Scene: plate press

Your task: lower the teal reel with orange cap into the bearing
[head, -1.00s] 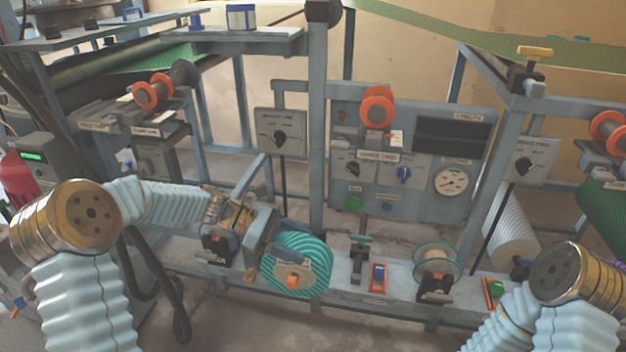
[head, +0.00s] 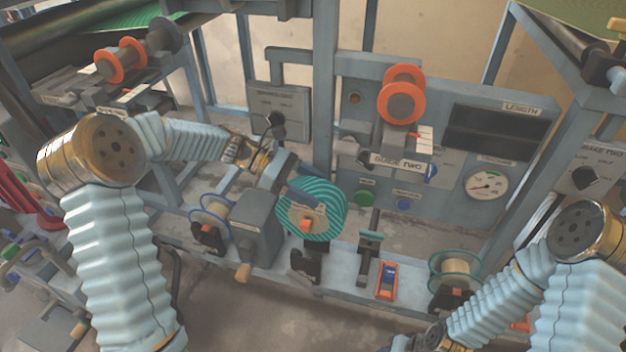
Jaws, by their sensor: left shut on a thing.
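The teal reel (head: 325,200) with its orange cap (head: 306,225) hangs in my left gripper (head: 296,192), which is shut on it at its upper left side. The striped coil faces me. A black bearing bracket (head: 307,262) stands on the grey-blue bench rail directly below the reel. The reel's lower edge comes close to the bracket top; whether they touch I cannot tell. The reel's far side and axle are hidden. My right arm comes in at the lower right, and its gripper is cut off by the bottom edge.
A grey box with a wooden handle (head: 255,228) stands just left of the reel. Beyond it, a blue-rimmed reel (head: 213,218) sits in a bracket. To the right are an upright post (head: 369,245), an orange-and-blue switch (head: 387,281) and a green-rimmed reel (head: 455,268).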

